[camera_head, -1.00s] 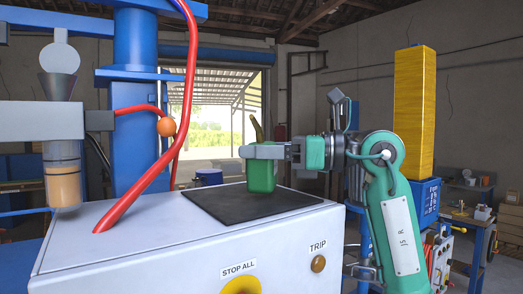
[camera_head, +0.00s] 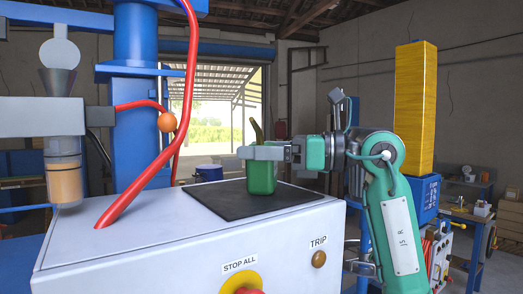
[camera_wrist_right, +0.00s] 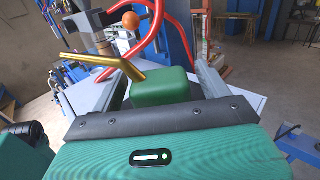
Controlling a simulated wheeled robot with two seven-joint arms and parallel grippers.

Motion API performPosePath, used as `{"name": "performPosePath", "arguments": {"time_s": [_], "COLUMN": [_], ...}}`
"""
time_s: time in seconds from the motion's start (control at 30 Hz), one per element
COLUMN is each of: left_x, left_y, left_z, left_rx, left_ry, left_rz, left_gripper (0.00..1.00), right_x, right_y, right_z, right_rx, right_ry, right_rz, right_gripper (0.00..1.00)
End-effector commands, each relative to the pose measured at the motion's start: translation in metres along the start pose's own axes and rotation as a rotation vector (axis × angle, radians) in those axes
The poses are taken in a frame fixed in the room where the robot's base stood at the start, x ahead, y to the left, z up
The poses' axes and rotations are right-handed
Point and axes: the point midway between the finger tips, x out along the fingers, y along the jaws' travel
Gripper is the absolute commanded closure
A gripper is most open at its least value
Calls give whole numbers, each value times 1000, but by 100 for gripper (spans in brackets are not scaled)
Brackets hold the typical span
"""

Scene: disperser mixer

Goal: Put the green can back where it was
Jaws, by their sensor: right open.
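The green can (camera_head: 261,177) stands upright on the black mat (camera_head: 224,203) on top of the white machine cabinet. A brass-coloured spout sticks up from it. My right gripper (camera_head: 262,153) reaches in from the right at the can's upper part, with its fingers on either side of it. In the right wrist view the green can (camera_wrist_right: 161,87) sits between the two open fingers, its spout pointing to the upper left. My left gripper is not in view.
A red hose (camera_head: 160,165) rises from the cabinet's left. A mixer with a clear vessel (camera_head: 64,182) hangs at left. The mat around the can is bare.

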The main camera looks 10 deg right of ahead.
Motion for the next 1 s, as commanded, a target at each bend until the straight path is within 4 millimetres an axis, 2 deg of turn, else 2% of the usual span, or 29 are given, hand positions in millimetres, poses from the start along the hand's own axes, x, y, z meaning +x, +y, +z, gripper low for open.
{"name": "performPosePath", "arguments": {"time_s": [0.17,0.3,0.5,0.7,1.0], "left_x": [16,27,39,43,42], "left_y": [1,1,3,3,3], "left_z": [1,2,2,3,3], "left_rx": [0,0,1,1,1], "left_ry": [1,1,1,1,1], "left_rz": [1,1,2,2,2], "left_gripper": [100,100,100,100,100], "right_x": [-31,-63,-100,-118,-120], "right_y": [-1,-1,-1,0,0], "right_z": [-4,-4,-2,-1,0], "right_rx": [-1,-2,-1,0,0], "right_ry": [-1,0,0,0,0], "right_rz": [-6,-6,-4,-1,0], "right_gripper": [22,22,22,22,22]}}
